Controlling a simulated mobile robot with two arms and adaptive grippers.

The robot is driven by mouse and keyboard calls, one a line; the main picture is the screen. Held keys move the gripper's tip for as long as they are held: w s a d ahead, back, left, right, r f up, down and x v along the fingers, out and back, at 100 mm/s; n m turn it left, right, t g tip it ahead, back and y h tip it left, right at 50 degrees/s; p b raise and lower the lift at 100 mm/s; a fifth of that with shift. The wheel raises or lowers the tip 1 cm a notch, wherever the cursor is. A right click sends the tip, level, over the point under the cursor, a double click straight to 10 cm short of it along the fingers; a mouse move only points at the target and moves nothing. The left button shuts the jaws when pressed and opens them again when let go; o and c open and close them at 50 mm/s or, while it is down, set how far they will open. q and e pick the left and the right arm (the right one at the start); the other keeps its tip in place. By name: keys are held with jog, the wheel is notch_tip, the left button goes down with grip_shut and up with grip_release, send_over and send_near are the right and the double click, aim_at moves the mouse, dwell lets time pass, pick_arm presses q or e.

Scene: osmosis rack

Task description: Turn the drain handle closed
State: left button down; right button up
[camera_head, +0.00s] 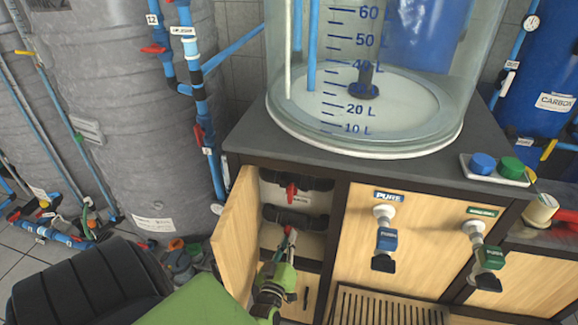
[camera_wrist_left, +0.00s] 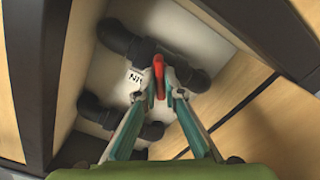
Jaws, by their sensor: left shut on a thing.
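The open compartment under the counter holds two dark pipes, each with a valve. A red handle (camera_head: 291,190) is on the upper pipe and stands free. My left gripper (camera_head: 289,236) reaches into the compartment, with its tips at the lower pipe (camera_head: 305,222). In the left wrist view its two fingers are shut on a red handle (camera_wrist_left: 158,70), one on each side. That handle points away from the gripper. A white label (camera_wrist_left: 135,78) beside it is partly hidden and too small to read. My right gripper is not in view.
The wooden door (camera_head: 234,235) stands open left of my left gripper. To the right are the PURE tap (camera_head: 385,238) and a green-labelled tap (camera_head: 486,256). A large clear tank (camera_head: 365,130) stands on the dark counter (camera_head: 255,140).

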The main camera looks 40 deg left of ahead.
pick_arm(q)
jog(key=m+p, duration=0.1)
jog(key=m, duration=0.5)
jog(key=shift+f+m, duration=0.1)
jog(key=shift+m, duration=0.2)
dwell(0.5)
jog(key=c, duration=2.1)
grip_release()
jog(key=shift+c, duration=0.2)
jog(key=v, duration=1.2)
